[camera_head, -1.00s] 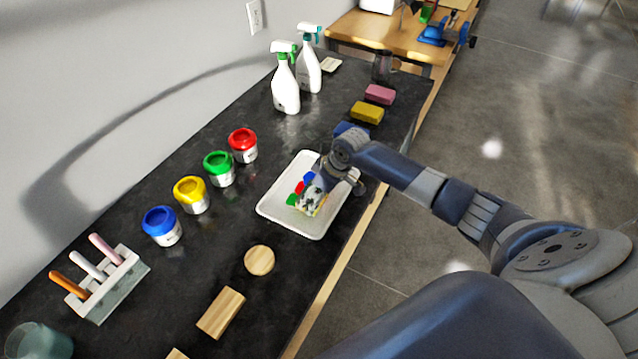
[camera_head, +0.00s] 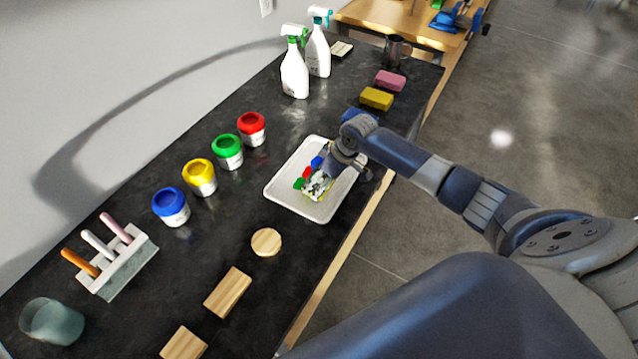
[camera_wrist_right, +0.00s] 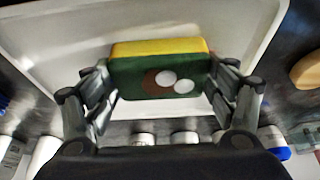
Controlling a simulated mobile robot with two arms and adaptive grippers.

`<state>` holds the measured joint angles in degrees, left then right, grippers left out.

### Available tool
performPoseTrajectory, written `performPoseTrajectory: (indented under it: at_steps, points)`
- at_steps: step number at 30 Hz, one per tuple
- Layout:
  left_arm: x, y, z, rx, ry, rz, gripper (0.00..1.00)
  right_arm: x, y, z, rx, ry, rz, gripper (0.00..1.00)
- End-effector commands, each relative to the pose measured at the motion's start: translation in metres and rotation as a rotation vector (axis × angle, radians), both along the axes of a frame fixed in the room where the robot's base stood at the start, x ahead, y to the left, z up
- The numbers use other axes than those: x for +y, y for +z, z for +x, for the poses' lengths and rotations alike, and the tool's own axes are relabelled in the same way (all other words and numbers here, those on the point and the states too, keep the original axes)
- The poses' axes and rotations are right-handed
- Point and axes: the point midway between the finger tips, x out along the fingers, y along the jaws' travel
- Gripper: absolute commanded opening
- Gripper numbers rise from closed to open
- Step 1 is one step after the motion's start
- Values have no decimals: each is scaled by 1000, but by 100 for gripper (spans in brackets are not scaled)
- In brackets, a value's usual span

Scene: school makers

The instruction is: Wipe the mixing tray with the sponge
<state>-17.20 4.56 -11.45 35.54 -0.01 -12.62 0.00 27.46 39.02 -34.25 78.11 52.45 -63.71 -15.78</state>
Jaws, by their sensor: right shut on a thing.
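The white mixing tray (camera_head: 282,195) lies on the black worktop, with blue (camera_head: 317,162), red (camera_head: 307,172) and green (camera_head: 299,184) paint patches on it. My right gripper (camera_head: 326,178) reaches over the tray from the right. It is shut on a sponge (camera_head: 316,188), low over the tray beside the patches. In the right wrist view the sponge (camera_wrist_right: 158,72) is yellow and dark green, with brown and white spots, held between both fingers. I cannot tell whether it touches the tray. My left gripper is not in view.
Paint pots (camera_head: 200,178) stand left of the tray, spray bottles (camera_head: 294,75) behind. Yellow (camera_head: 377,98) and pink (camera_head: 389,80) blocks and a dark mug (camera_head: 397,48) are at the back right. Wooden pieces (camera_head: 228,292) and a tool rack (camera_head: 118,265) are in front.

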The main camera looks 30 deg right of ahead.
Motion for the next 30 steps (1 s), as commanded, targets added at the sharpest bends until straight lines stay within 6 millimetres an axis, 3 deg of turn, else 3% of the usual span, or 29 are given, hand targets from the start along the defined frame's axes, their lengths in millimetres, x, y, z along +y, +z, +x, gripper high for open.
performPoseTrajectory:
  at_steps: [30]
  points:
    - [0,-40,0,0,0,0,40,-61,-1,35,1,-4,-5,63]
